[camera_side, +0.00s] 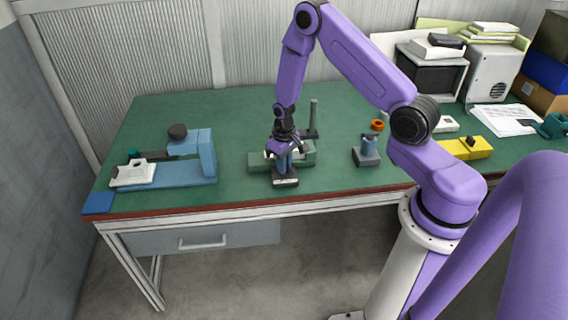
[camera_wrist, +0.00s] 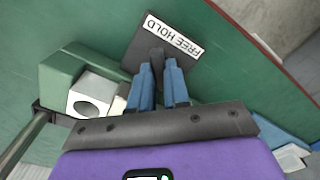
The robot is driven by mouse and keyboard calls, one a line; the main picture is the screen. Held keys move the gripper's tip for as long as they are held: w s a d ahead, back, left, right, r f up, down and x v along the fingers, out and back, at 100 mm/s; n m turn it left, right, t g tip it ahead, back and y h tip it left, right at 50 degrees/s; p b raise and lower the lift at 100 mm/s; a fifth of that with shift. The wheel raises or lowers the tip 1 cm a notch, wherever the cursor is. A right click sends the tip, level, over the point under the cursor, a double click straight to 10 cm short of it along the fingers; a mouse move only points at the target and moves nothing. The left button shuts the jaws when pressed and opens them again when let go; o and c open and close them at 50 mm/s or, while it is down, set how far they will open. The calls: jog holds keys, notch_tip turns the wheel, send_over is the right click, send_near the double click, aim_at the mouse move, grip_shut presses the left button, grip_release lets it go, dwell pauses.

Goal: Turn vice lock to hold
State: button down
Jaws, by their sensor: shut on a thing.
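The vice (camera_side: 256,162) is a green block-like fixture on the green bench, near the middle of the side view. In the wrist view its green body (camera_wrist: 60,68) shows at the left, with a white block (camera_wrist: 92,93) with a round hole against it. The lock has a dark plate with a white label reading "FREE HOLD" (camera_wrist: 172,38) and a dark knob (camera_wrist: 152,52). My gripper (camera_wrist: 160,75) points down at the plate, its blue fingers shut on the lock's knob. In the side view my gripper (camera_side: 284,160) hides much of the lock, whose dark base (camera_side: 285,180) shows below it.
A blue fixture (camera_side: 205,158) with a white block stands at the left. A grey post (camera_side: 313,115) rises behind the vice. A small blue-grey device (camera_side: 367,152) and a yellow block (camera_side: 472,148) are to the right. The bench's front edge (camera_side: 250,204) is close.

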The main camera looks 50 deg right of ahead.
jog(key=m, duration=0.4)
jog(key=shift+m, duration=2.2)
jog(key=c, duration=1.1)
grip_release()
jog(key=shift+r, duration=0.1)
notch_tip(320, 180, up, 17)
jog(key=shift+r, duration=0.15)
